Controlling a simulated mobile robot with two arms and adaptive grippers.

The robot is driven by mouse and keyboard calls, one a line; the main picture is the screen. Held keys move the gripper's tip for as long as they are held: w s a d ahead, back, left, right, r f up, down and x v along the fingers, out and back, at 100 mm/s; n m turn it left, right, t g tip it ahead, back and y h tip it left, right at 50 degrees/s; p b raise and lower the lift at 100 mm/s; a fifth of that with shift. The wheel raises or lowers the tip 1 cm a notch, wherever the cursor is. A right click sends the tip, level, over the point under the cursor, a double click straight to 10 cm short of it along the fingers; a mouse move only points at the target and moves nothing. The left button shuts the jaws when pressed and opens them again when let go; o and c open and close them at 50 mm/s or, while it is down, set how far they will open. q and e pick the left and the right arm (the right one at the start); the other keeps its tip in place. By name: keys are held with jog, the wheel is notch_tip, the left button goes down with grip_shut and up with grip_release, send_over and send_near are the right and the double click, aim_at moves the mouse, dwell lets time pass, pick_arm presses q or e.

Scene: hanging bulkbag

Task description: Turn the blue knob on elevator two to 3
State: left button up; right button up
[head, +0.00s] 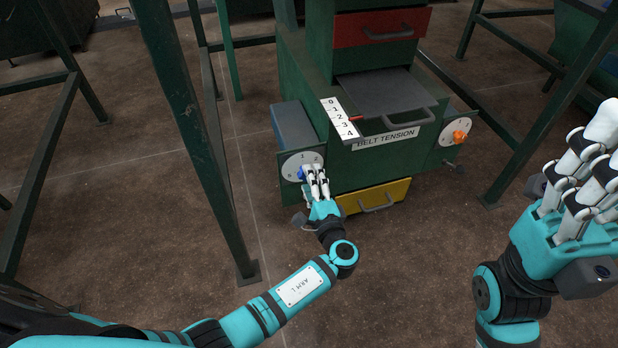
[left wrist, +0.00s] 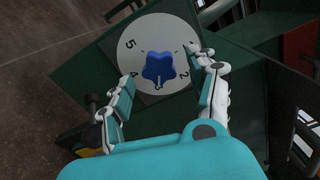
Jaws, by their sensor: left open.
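The blue knob (left wrist: 157,66) sits at the middle of a white round dial (left wrist: 137,57) in the left wrist view. The numbers 5, 4, 3 and 2 show around it, with 3 just below the knob. In the head view the knob (head: 301,173) is partly hidden behind my left gripper (head: 314,170), on the left side of the green machine. My left gripper is open, with its fingers (left wrist: 167,73) on either side of the knob and gaps to it. My right gripper (head: 590,150) is raised at the right, away from the machine.
The green machine (head: 345,165) has a BELT TENSION label (head: 386,138), a 0-4 scale (head: 340,118), a red drawer (head: 380,26) and a yellow drawer (head: 374,196). An orange knob (head: 459,137) sits on its right. A green post (head: 190,120) stands left of the machine. Brown floor is clear in front.

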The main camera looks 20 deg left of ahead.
pick_arm(q)
jog(key=v, duration=1)
jog(key=shift+s+d, duration=0.2)
jog(key=shift+s, duration=0.05)
